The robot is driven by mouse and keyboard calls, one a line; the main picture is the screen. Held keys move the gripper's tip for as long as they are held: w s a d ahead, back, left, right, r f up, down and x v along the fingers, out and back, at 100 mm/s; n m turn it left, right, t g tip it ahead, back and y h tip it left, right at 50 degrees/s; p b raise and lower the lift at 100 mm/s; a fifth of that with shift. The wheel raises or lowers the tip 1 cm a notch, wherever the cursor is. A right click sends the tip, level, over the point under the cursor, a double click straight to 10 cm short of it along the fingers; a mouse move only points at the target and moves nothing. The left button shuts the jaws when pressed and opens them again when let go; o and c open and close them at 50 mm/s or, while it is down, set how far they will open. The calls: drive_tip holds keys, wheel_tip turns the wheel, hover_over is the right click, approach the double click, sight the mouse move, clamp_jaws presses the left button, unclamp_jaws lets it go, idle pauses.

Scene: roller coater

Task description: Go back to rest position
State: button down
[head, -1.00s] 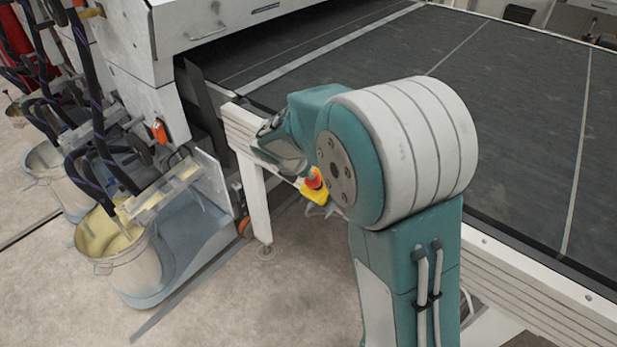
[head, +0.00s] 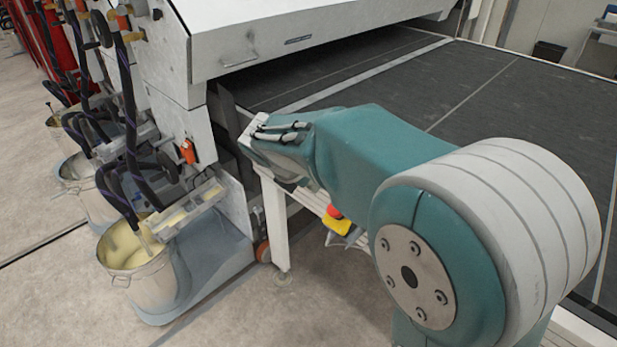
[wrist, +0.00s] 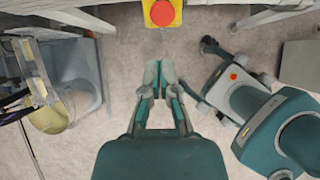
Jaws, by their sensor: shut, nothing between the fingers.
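My gripper (wrist: 159,76) is in the wrist view, its two fingers together with nothing between them. It hangs over the bare floor, apart from everything around it. In the head view the gripper itself is hidden; only my teal arm shows, reaching across the edge of the conveyor. A red emergency-stop button on a yellow box (head: 337,226) is mounted at the machine's side, partly behind my arm. It also shows at the top of the wrist view, ahead of the fingertips.
The coating machine (head: 250,45) and its dark conveyor bed (head: 480,85) stand beside my arm. A metal bucket of pale yellow paint (head: 140,270) stands at the left, with hoses above. The floor (head: 60,310) in front is clear.

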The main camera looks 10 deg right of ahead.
drive_tip(key=s+d+r+m+y, duration=0.1)
drive_tip(key=s+d+m+y, duration=0.1)
drive_tip(key=s+m, duration=1)
drive_tip(key=s+d+r+m+t+y, duration=0.1)
drive_tip(key=s+d+r+m+y, duration=0.1)
drive_tip(key=s+m, duration=1)
drive_tip(key=shift+s+d+r+m+t+y, duration=0.15)
drive_tip(key=shift+d+r+m+t+y, duration=0.15)
drive_tip(key=shift+d+m+y, duration=0.3)
